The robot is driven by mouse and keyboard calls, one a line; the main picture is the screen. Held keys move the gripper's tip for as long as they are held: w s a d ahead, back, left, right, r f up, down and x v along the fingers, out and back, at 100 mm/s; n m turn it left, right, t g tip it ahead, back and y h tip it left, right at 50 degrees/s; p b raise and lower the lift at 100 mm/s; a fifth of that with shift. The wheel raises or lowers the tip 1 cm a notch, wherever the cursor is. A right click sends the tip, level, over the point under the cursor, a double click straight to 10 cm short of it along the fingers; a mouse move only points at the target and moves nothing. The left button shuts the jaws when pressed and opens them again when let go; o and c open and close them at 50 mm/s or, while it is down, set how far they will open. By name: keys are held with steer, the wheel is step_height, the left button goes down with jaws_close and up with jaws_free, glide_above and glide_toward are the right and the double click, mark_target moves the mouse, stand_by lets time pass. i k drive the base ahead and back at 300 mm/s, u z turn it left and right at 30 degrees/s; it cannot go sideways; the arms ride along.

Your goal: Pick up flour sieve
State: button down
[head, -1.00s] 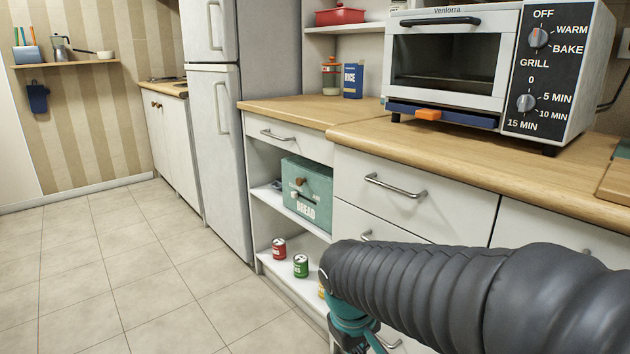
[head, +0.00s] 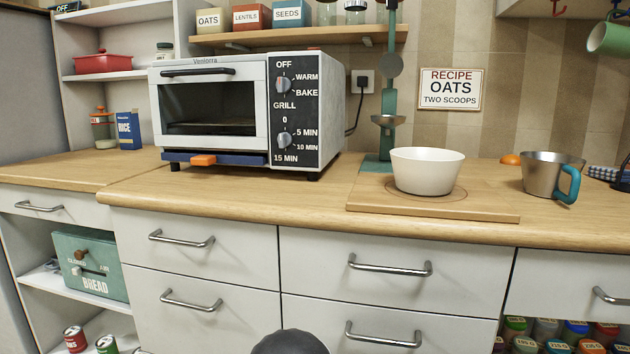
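A metal cup-shaped vessel with a teal side handle (head: 548,177) stands upright on the wooden counter at the right of the head view. It may be the flour sieve; its bottom and inside mesh cannot be made out. No other clear sieve shows. My gripper is not in view; only a dark rounded piece of my arm shows at the bottom edge, well below the counter top.
A white bowl (head: 427,171) stands on a wooden board (head: 480,212), in front of a teal stand (head: 388,105) with a metal pan. A toaster oven (head: 238,115) stands to the left. An orange object (head: 510,160) lies behind the cup. Closed drawers (head: 385,280) line the front.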

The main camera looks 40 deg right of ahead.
mark_target(546, 175)
steer(key=z, duration=2.45)
